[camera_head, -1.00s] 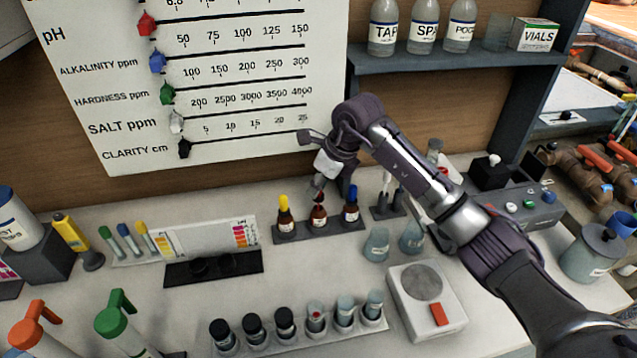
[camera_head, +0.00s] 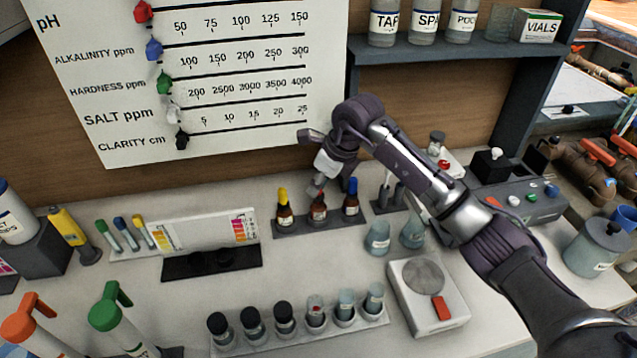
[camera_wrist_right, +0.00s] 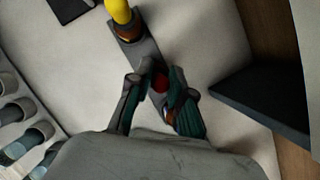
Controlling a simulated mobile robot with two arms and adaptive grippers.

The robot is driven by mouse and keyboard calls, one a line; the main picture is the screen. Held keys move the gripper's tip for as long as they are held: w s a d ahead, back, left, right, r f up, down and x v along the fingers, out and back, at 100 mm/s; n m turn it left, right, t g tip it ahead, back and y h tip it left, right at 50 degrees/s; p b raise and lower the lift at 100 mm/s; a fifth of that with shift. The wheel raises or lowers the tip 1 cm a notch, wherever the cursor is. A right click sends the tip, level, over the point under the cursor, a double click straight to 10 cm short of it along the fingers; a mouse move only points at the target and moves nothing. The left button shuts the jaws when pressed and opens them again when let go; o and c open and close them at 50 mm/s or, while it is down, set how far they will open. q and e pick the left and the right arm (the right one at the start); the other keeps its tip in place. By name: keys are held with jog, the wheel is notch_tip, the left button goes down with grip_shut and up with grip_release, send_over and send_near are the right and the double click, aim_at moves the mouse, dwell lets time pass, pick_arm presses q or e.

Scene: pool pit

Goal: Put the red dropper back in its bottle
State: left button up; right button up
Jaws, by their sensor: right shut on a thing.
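The middle brown bottle (camera_head: 317,213) stands upright in a dark rack between the yellow-topped bottle (camera_head: 284,211) and the blue-topped bottle (camera_head: 351,204). My right gripper (camera_head: 317,187) is directly over the middle bottle, fingers pointing down at its neck. In the right wrist view the red dropper (camera_wrist_right: 160,83) shows between the two fingertips, which are shut on it. The fingers hide the dropper's lower part and the bottle mouth, so I cannot tell how far the dropper is inside. My left gripper is not in view.
The dark rack (camera_head: 296,232) holds the three bottles closely side by side. A small stand (camera_head: 383,208) with light-coloured tools is just right of it. Beakers (camera_head: 378,238), a scale (camera_head: 405,303) and a row of vials (camera_head: 283,318) stand in front.

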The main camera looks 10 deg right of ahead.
jog(key=shift+f+b, duration=0.45)
jog(key=shift+f, duration=0.15)
dwell(0.3)
jog(key=o, duration=0.7)
jog(key=shift+r+p, duration=1.9)
jog(key=shift+r, duration=1.65)
